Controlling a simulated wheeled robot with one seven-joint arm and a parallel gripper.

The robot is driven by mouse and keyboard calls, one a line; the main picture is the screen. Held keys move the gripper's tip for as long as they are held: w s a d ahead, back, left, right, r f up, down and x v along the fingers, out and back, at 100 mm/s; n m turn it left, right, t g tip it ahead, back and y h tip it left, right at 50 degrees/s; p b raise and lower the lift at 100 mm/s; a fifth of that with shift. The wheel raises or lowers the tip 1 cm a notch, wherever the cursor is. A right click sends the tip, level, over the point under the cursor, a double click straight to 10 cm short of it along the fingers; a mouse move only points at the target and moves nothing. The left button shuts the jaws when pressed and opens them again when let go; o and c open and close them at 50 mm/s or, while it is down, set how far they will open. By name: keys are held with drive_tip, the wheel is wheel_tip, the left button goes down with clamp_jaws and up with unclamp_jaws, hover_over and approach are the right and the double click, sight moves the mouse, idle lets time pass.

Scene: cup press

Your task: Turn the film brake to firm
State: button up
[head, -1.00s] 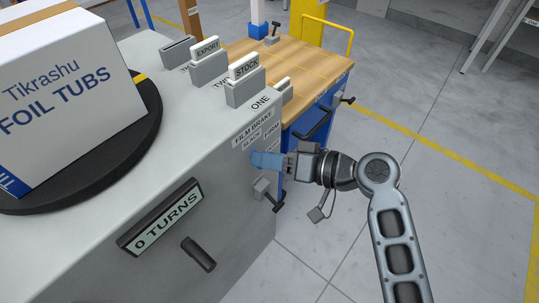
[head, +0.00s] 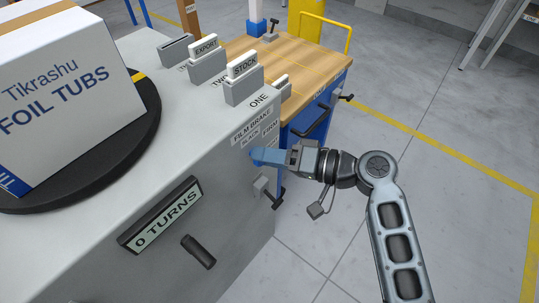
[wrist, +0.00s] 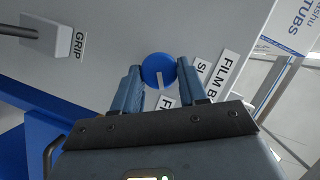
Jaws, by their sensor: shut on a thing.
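My gripper (wrist: 158,77) is shut on the knob, one blue finger on each side. In the head view my gripper (head: 258,155) is at the panel below the FILM BRAKE label (head: 252,131); its fingers hide the knob there. The FIRM label (head: 270,129) shows above the fingers.
A GRIP label (wrist: 79,44) and a grey block are at the left in the wrist view. A crank handle (head: 198,252) sticks out lower left. Open floor is at right.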

drive_tip(key=o, duration=1)
drive_tip(key=shift+d, duration=0.1)
drive_tip(key=shift+p+v, duration=0.3)
drive_tip(key=shift+v, duration=3.55)
